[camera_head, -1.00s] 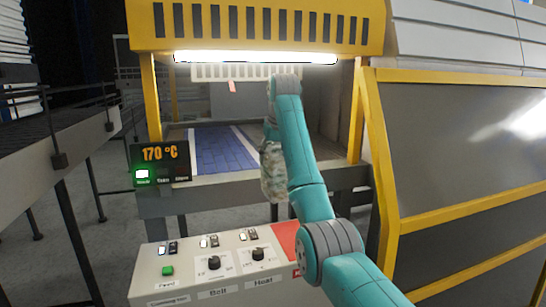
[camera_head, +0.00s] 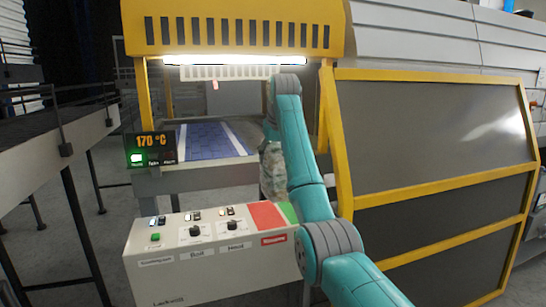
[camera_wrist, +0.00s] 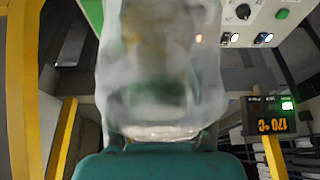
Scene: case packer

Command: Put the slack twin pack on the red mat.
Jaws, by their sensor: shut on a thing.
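The twin pack (camera_head: 272,172) is a wrapped bundle in cloudy film that hangs below my wrist in the head view. It fills the upper middle of the wrist view (camera_wrist: 160,60), where its film looks loose and translucent. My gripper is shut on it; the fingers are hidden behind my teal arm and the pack. The red mat (camera_head: 266,216) lies on the right part of the control box top, below and near the pack, with a gap between them. A green mat (camera_head: 289,212) lies right beside it, partly behind my arm.
The control box (camera_head: 200,240) carries knobs and a green button. Behind it, a blue conveyor belt (camera_head: 205,140) runs under a yellow hood (camera_head: 235,28). A display (camera_head: 151,148) reads 170 °C. Yellow-framed guard panels (camera_head: 430,130) stand on the right. A railing is on the left.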

